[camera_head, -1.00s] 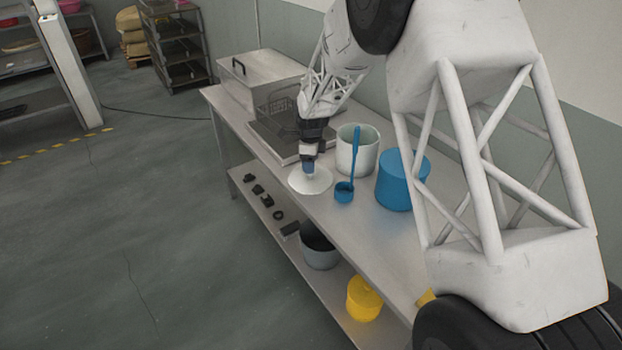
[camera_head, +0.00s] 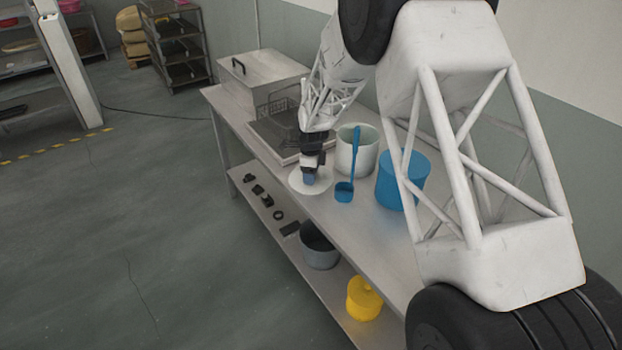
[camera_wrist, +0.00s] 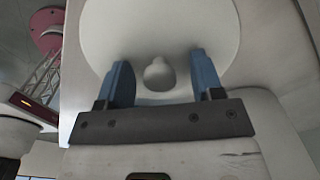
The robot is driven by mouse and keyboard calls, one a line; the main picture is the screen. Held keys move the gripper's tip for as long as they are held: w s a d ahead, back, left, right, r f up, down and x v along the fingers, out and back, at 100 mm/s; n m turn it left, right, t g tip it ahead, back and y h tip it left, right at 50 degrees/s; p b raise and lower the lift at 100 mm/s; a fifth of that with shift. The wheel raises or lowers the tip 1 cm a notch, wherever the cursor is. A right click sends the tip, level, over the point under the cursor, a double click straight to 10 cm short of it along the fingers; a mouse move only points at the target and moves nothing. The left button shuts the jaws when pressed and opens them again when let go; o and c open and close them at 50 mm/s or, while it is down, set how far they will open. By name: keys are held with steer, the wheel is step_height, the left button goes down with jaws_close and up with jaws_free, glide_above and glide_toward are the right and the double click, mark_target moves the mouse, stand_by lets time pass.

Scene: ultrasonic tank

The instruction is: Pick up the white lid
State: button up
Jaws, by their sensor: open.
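The white lid (camera_head: 299,183) lies flat on the steel table (camera_head: 330,228), near its front edge. In the wrist view the round white lid (camera_wrist: 190,30) fills the upper middle, with its small knob (camera_wrist: 159,74) in the centre. My gripper (camera_head: 309,181) is over the lid, and its lower tip hides part of the lid. In the wrist view my gripper (camera_wrist: 163,82) is open, with one blue finger on each side of the knob. I cannot tell whether the fingers touch the lid.
A white pot (camera_head: 357,157), a blue ladle (camera_head: 346,190) and a blue pot (camera_head: 404,180) stand right of the lid. A metal tank (camera_head: 262,75) with a wire basket is behind. A grey pot (camera_head: 319,248) and a yellow pot (camera_head: 363,300) are on the lower shelf.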

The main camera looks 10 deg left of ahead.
steer(key=shift+c, duration=0.4)
steer(key=c, duration=0.9)
steer(key=shift+r, duration=5.05)
steer(key=shift+c, duration=0.2)
step_height(320, 180, up, 5)
steer(key=n, duration=0.1)
glide_above(319, 175)
steer(key=w+d+r+m, duration=0.1)
steer(key=w+d+r, duration=0.4)
steer(key=w+d, duration=0.3)
steer(key=d, duration=0.3)
steer(key=shift+w+d+r, duration=0.2)
steer(key=shift+w+d, duration=0.05)
steer(key=shift+d, duration=0.15)
